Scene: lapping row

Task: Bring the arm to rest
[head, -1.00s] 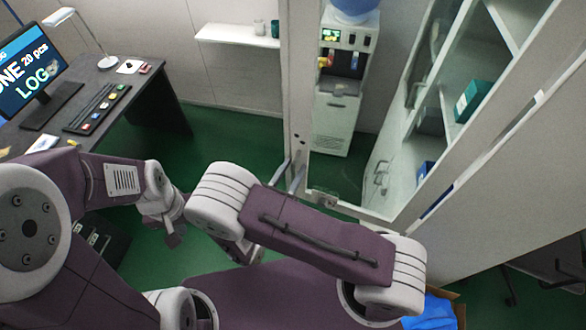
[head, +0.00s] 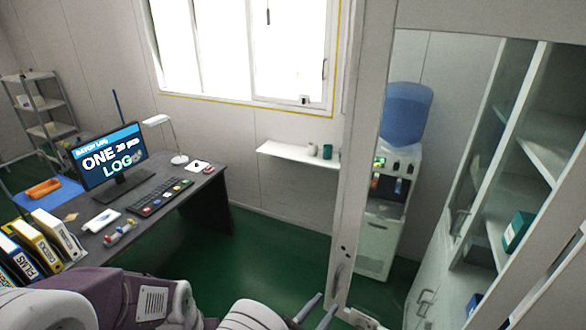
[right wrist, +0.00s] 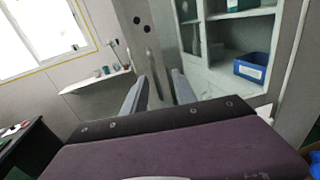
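My right gripper (head: 316,312) shows at the bottom of the head view, its two grey fingers apart. The right wrist view also shows the fingers (right wrist: 158,92) apart with nothing held between them. A grey upright handle (right wrist: 153,75) on a pale door edge appears between and beyond the fingers in that view. The same handle (head: 337,285) is just right of the fingers in the head view; I cannot tell the exact gap. Parts of my arms show along the bottom edge. My left gripper is out of view.
A dark desk (head: 190,205) with a monitor (head: 108,158) and keyboard stands at left. A wall shelf (head: 298,155), water dispenser (head: 385,210) and open cabinet (head: 500,200) are beyond. Green floor (head: 265,245) lies clear between desk and door.

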